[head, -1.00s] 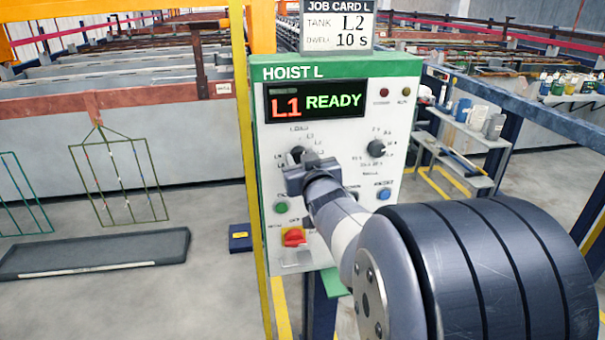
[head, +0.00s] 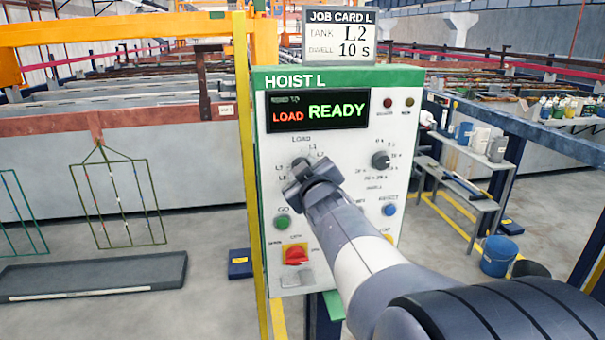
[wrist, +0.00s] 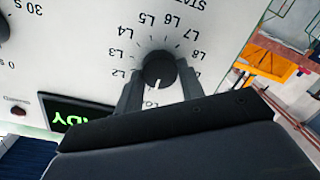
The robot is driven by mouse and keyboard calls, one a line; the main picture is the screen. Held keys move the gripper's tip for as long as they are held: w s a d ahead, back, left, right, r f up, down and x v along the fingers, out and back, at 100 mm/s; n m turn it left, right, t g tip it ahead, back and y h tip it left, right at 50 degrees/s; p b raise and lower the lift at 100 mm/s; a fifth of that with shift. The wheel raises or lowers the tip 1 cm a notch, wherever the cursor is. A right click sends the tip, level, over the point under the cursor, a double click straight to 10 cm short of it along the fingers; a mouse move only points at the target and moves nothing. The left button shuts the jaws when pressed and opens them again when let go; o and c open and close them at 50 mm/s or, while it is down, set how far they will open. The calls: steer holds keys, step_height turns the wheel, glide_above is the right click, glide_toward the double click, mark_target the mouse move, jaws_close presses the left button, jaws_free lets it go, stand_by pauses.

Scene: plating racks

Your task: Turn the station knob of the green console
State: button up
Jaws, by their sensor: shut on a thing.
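The green-topped console (head: 330,78) labelled HOIST L stands upright in the head view. Its display (head: 318,109) reads LOAD in red and READY in green. The station knob (wrist: 158,70) is black and round, with a white pointer line towards the LOAD mark in the wrist view; marks such as L2 to L8 ring it. My gripper (wrist: 158,92) is shut on the station knob, one finger on each side. In the head view my gripper (head: 308,178) hides part of the dial. The job card (head: 340,34) above reads TANK L2, DWELL 10 s.
The dwell knob (head: 380,159) sits right of the station dial. A green GO button (head: 282,222), a red switch (head: 297,255) and a blue button (head: 389,210) are lower on the panel. A yellow post (head: 246,180) stands close to the console's left edge.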

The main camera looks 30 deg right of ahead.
steer(key=o, duration=1)
steer(key=p+v, duration=0.3)
steer(key=v, duration=0.7)
steer(key=shift+s, duration=0.4)
steer(key=shift+w+f, duration=0.1)
